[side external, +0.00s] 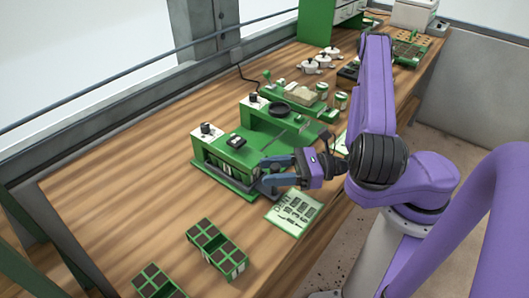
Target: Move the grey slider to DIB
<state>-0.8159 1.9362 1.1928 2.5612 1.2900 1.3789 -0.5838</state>
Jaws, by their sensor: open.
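I cannot make out the grey slider or the DIB mark; the fingers cover part of the unit's right end, and the details there are too small to read.
A green and white printed card (293,213) lies in front of my gripper. Black-celled green trays (217,249) sit near the front. A second green unit (275,125) with a black dish stands behind. The bench's left part is clear.

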